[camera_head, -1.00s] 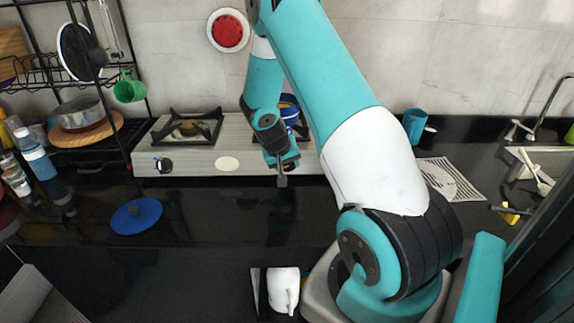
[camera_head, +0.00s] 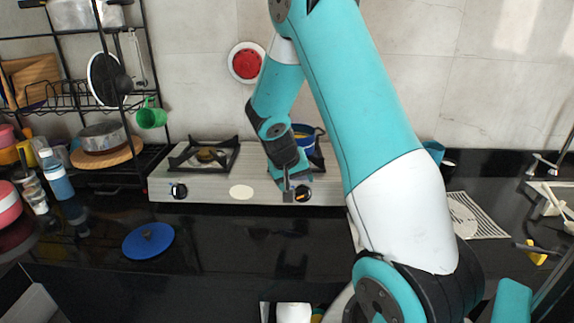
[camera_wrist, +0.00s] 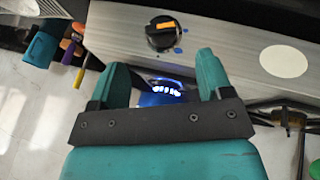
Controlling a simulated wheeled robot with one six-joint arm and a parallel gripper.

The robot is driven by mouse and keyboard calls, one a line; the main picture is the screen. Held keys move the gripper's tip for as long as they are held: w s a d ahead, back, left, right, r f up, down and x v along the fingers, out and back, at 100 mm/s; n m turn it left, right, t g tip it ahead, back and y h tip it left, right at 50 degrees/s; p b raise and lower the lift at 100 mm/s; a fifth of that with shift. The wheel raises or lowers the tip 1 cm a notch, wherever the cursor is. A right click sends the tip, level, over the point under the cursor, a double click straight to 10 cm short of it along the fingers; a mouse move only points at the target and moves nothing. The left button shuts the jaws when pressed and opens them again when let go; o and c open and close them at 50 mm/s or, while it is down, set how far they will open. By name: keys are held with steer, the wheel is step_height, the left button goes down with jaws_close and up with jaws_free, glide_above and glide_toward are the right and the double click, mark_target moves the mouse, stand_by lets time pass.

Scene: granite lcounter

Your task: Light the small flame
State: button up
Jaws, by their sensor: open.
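The silver stove (camera_head: 215,187) stands on the black counter against the wall. Its left black knob (camera_head: 178,190) is in plain view. Its right knob (camera_head: 303,193) shows just right of my gripper (camera_head: 289,192). In the wrist view that knob (camera_wrist: 165,32) has an orange mark and lies beyond my open, empty fingers (camera_wrist: 162,78), apart from them. The left burner (camera_head: 206,154) is bare, with no flame visible. A blue pot (camera_head: 304,138) stands at the right burner, partly behind my arm. A blue patch with bright spots (camera_wrist: 166,90) shows between my fingers; I cannot tell what it is.
A blue lid (camera_head: 148,241) lies on the counter in front of the stove. A black rack (camera_head: 150,60) with a green mug (camera_head: 151,117) stands left, bottles (camera_head: 57,175) before it. A blue cup (camera_head: 434,150) is right of the stove. The counter before the stove is mostly clear.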

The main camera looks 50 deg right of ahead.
steer(key=v, duration=0.9)
steer(key=shift+r+b, duration=0.25)
steer(key=shift+b, duration=0.1)
steer(key=shift+a, duration=0.2)
steer(key=s+a+r+n+t+y, duration=0.1)
steer(key=s+a+r+n+y, duration=0.2)
steer(key=a, duration=0.8)
steer(key=s+a+n+y, duration=0.3)
steer(key=a+n, duration=0.2)
steer(key=a, duration=0.6)
steer(key=s+a+r+n+g+y, duration=0.1)
steer(key=s+a+r+n+y, duration=0.1)
steer(key=s+a+n, duration=0.5)
steer(key=s+a+y, duration=0.1)
steer(key=s+a, duration=0.3)
steer(key=s, duration=0.2)
steer(key=shift+s+a+r+g+y, duration=0.2)
steer(key=shift+s+r+g+y, duration=0.15)
steer(key=shift+r+g+y, duration=0.05)
